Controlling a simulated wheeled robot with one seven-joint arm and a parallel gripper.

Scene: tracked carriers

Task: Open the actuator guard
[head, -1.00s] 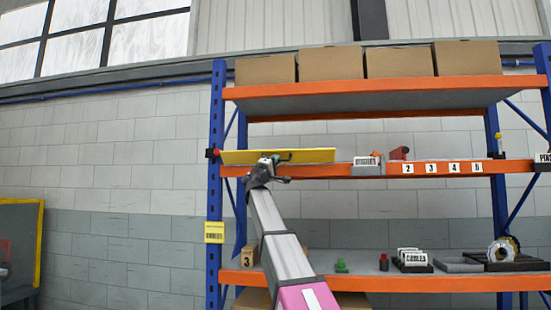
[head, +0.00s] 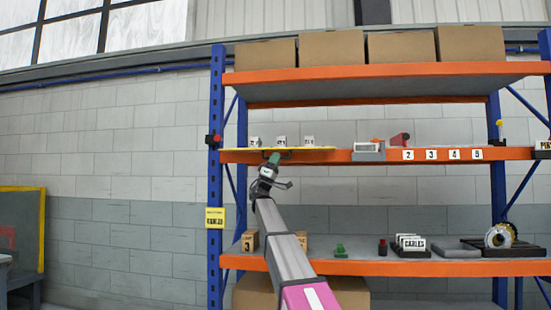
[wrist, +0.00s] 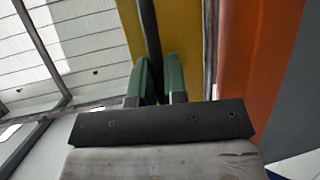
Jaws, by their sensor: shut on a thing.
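The yellow actuator guard (head: 240,150) shows as a thin, nearly edge-on panel at the left of the middle shelf. Several small labelled white actuators (head: 281,141) stand behind and above it. My gripper (head: 273,158) is at the guard's front edge, below the labelled pieces. In the wrist view, the green fingers of my gripper (wrist: 160,78) are shut on a dark bar, the guard's handle (wrist: 150,35), with the yellow guard (wrist: 185,35) behind it. The exact contact is partly hidden by the fingers.
The orange shelf beam (head: 350,156) runs close by my gripper. A blue post (head: 216,130) stands left of the guard. A grey block with a label (head: 369,151) and a red item (head: 400,140) sit to the right. Cardboard boxes (head: 331,50) line the top shelf.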

